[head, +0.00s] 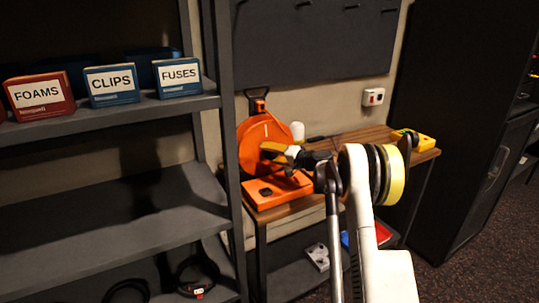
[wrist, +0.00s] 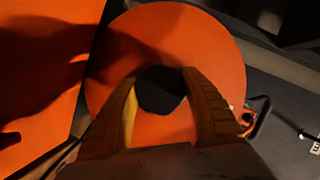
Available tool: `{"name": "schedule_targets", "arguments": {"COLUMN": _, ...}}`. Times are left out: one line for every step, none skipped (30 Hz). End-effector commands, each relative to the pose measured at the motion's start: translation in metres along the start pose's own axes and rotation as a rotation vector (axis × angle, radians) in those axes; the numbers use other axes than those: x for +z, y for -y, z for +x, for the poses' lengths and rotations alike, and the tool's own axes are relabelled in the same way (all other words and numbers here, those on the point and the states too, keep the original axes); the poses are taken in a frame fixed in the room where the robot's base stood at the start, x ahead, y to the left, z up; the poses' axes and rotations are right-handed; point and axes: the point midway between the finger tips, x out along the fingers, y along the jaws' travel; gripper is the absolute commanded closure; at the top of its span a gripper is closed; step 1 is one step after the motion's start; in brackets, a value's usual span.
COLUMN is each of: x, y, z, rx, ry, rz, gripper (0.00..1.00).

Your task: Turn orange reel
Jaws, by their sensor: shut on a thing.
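The orange reel (head: 258,133) stands upright at the left end of the wooden desk, with an orange base (head: 285,190) in front of it. In the wrist view the reel's round orange face (wrist: 209,50) fills the middle, and a dark round knob (wrist: 160,90) sits on that face. My gripper (head: 277,153) is at the reel's face, and in the wrist view its two ribbed fingers (wrist: 160,92) are shut on the dark knob, one on each side. The gripper's body hides the lower part of the reel in the wrist view.
A wooden desk (head: 352,141) carries a yellow device (head: 414,140) at its right end and a white cylinder (head: 297,131) behind the reel. A dark shelf rack (head: 170,107) with labelled boxes stands close on the left. A dark cabinet (head: 452,110) stands on the right.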

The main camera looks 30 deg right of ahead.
Motion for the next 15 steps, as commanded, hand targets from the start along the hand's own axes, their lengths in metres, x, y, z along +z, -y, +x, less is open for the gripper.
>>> {"name": "schedule_targets", "arguments": {"x": 0.0004, "y": -0.0007, "z": 0.0001, "rx": -0.008, "ry": 0.000, "rz": 0.018, "gripper": 0.88}}
{"name": "schedule_targets", "arguments": {"x": 0.0003, "y": -0.0005, "z": 0.0001, "rx": -0.012, "ry": 0.000, "rz": 0.028, "gripper": 0.88}}
{"name": "schedule_targets", "arguments": {"x": 0.0002, "y": -0.0004, "z": 0.0000, "rx": -0.017, "ry": 0.000, "rz": 0.042, "gripper": 0.88}}
{"name": "schedule_targets", "arguments": {"x": 0.0002, "y": -0.0003, "z": 0.0000, "rx": -0.021, "ry": 0.000, "rz": 0.050, "gripper": 0.88}}
{"name": "schedule_targets", "arguments": {"x": 0.0002, "y": -0.0003, "z": 0.0000, "rx": -0.023, "ry": 0.000, "rz": 0.057, "gripper": 0.88}}
{"name": "schedule_targets", "arguments": {"x": 0.0002, "y": -0.0002, "z": 0.0001, "rx": -0.027, "ry": 0.000, "rz": 0.065, "gripper": 0.88}}
{"name": "schedule_targets", "arguments": {"x": 0.0002, "y": -0.0001, "z": 0.0001, "rx": -0.029, "ry": 0.000, "rz": 0.070, "gripper": 0.88}}
{"name": "schedule_targets", "arguments": {"x": 0.0002, "y": 0.0000, "z": 0.0001, "rx": -0.031, "ry": 0.000, "rz": 0.075, "gripper": 0.88}}
{"name": "schedule_targets", "arguments": {"x": 0.0002, "y": 0.0001, "z": 0.0001, "rx": -0.034, "ry": 0.000, "rz": 0.081, "gripper": 0.88}}
{"name": "schedule_targets", "arguments": {"x": 0.0002, "y": 0.0002, "z": 0.0001, "rx": -0.035, "ry": 0.000, "rz": 0.084, "gripper": 0.88}}
{"name": "schedule_targets", "arguments": {"x": 0.0002, "y": 0.0003, "z": 0.0001, "rx": -0.036, "ry": 0.000, "rz": 0.087, "gripper": 0.88}}
{"name": "schedule_targets", "arguments": {"x": 0.0002, "y": 0.0004, "z": 0.0001, "rx": -0.037, "ry": 0.000, "rz": 0.089, "gripper": 0.88}}
{"name": "schedule_targets", "arguments": {"x": 0.0002, "y": 0.0004, "z": 0.0001, "rx": -0.037, "ry": 0.000, "rz": 0.090, "gripper": 0.88}}
{"name": "schedule_targets", "arguments": {"x": 0.0002, "y": 0.0005, "z": 0.0001, "rx": -0.038, "ry": 0.000, "rz": 0.091, "gripper": 0.88}}
{"name": "schedule_targets", "arguments": {"x": 0.0002, "y": 0.0005, "z": 0.0001, "rx": -0.038, "ry": 0.000, "rz": 0.092, "gripper": 0.88}}
